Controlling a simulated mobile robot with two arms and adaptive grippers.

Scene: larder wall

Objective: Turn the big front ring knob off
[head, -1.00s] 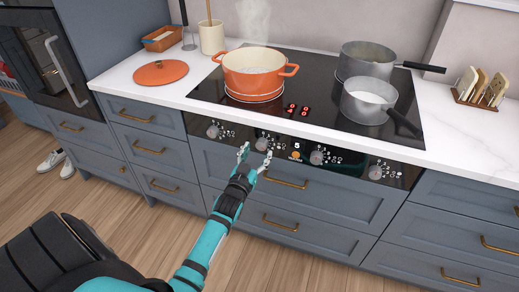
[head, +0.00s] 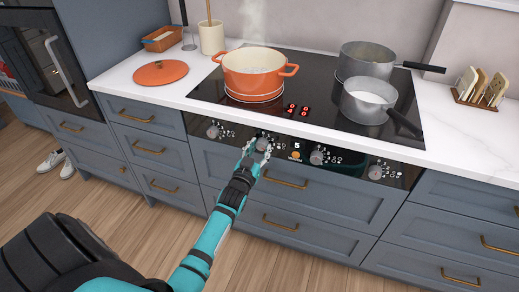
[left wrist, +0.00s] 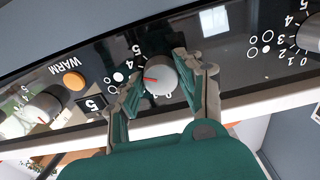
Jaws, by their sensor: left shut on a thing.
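The hob's control strip has a row of grey knobs. My left gripper (head: 256,150) is at the second knob from the left (head: 263,143) in the head view. In the left wrist view its two fingers (left wrist: 160,88) are shut on this round grey knob (left wrist: 161,74), one on each side. A red mark on the knob points to the picture's left, away from the 0 at its lower edge. The fingers hide part of the dial's print. My right gripper is not in view.
An orange pot (head: 253,72) steams on the front left of the black hob (head: 300,95), with red lit digits beside it. Two grey saucepans (head: 366,60) stand on the right. Neighbouring knobs (head: 317,156) and a drawer handle (head: 285,182) are close to the gripper.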

